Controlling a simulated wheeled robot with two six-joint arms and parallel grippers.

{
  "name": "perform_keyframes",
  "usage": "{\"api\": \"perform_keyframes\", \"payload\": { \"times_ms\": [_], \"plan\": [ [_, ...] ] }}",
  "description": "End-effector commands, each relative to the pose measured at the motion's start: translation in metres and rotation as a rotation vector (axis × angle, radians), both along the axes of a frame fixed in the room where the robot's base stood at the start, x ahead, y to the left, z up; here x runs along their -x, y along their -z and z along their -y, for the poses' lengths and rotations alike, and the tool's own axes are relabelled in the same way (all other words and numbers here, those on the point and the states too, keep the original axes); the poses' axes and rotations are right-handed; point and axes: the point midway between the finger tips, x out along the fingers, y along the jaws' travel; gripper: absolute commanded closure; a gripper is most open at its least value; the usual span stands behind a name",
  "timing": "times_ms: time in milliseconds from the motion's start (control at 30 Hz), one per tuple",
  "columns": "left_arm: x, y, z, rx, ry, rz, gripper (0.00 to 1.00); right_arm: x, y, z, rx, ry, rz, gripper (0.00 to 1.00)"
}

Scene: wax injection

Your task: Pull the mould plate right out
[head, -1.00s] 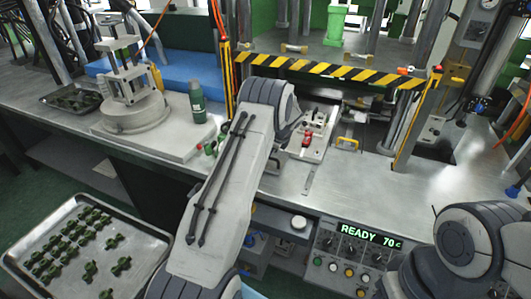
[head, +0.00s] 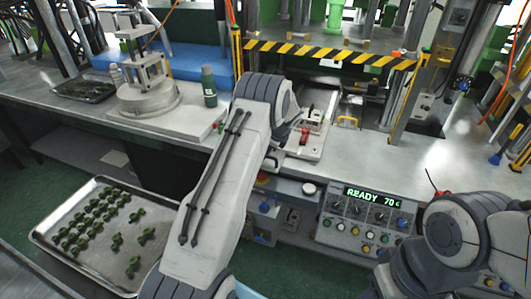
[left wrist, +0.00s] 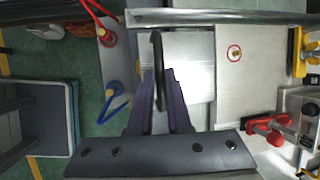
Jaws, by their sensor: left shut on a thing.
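The pale mould plate (head: 309,151) lies flat at the press opening, reaching the front edge of the steel bench. A red clamp (head: 304,134) sits on it. My left gripper is hidden behind my forearm in the head view. In the left wrist view, my left gripper (left wrist: 159,75) is shut on a dark loop handle (left wrist: 157,48). The red clamp also shows there at the lower right (left wrist: 270,130). The joint between handle and plate is not clear. My right arm shows at the lower right of the head view, its gripper out of view.
The striped guard bar (head: 330,53) crosses above the opening. The control panel (head: 365,215) reads READY 70. A tray (head: 60,268) of green parts is at left. Bare bench lies right of the opening.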

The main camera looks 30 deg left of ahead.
Motion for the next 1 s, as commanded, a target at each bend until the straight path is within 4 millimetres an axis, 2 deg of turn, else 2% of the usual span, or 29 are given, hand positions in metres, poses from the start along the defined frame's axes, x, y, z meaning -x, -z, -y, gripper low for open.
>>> {"api": "perform_keyframes", "payload": {
  "times_ms": [267,300,333,367,733,867,1000],
  "plan": [
    [-0.003,-0.002,-0.002,0.002,0.002,0.015,1.0,0.0,0.0,0.0,0.0,0.0,0.0,0.5],
    [-0.003,-0.002,-0.002,0.002,0.002,0.015,0.69,0.0,0.0,0.0,0.0,0.0,0.0,0.5],
    [-0.003,-0.002,-0.002,0.002,0.002,0.015,0.57,0.0,0.0,0.0,0.0,0.0,0.0,0.5],
    [-0.003,-0.002,-0.002,0.003,0.001,0.015,0.54,0.0,0.0,0.0,0.0,0.0,0.0,0.5],
    [-0.002,-0.005,0.001,0.002,0.002,0.011,0.54,0.0,0.002,0.0,0.0,0.0,0.0,0.5],
    [0.0,-0.02,0.009,0.001,0.004,0.013,0.54,0.0,0.007,0.0,0.0,0.0,0.0,0.5],
    [0.003,-0.046,0.021,0.001,0.005,0.015,0.54,0.0,0.014,0.0,0.0,0.0,0.0,0.5]
  ]
}}
